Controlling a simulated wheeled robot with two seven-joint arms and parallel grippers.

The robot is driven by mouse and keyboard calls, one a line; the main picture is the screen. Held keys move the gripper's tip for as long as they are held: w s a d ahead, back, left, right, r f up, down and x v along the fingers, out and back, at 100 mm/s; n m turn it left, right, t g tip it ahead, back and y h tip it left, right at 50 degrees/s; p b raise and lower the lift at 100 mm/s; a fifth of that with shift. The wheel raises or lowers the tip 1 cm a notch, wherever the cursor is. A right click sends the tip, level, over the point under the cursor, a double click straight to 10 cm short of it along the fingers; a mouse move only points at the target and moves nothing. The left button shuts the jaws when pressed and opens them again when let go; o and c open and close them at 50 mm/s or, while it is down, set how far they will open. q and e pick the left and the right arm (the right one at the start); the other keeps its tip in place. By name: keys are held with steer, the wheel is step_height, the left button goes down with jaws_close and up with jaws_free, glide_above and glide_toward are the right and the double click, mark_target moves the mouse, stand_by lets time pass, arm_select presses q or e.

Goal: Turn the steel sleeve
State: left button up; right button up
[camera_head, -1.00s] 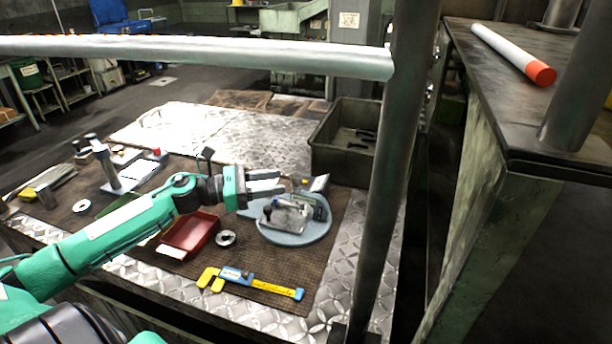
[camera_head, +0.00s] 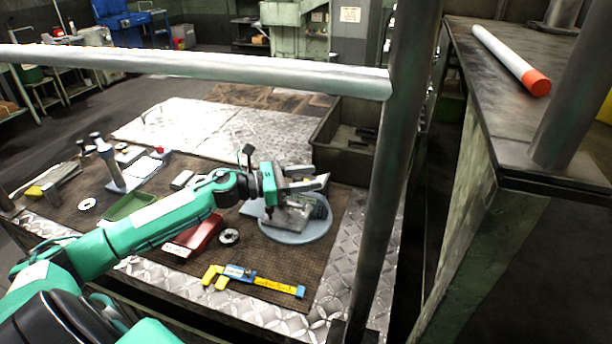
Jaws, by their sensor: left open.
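My left gripper (camera_head: 318,176) is open, its two fingers pointing right above the far part of a round grey-blue plate (camera_head: 296,237). A metal block-like fixture (camera_head: 291,217) stands on this plate, partly hidden by the gripper. I cannot tell whether the fingers touch it. A small steel ring (camera_head: 229,236) lies flat on the brown mat, left of the plate. Another ring (camera_head: 87,204) lies at the mat's left. I cannot tell which piece is the steel sleeve. My right gripper is not in view.
A red tray (camera_head: 196,237) and a green tray (camera_head: 128,206) lie partly under my left arm. A yellow-and-blue caliper (camera_head: 254,279) lies at the mat's front. A dark bin (camera_head: 340,158) stands behind the plate. A rail (camera_head: 200,68) and post (camera_head: 388,180) cross in front.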

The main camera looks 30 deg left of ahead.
arm_select(q)
steer(key=c, duration=1)
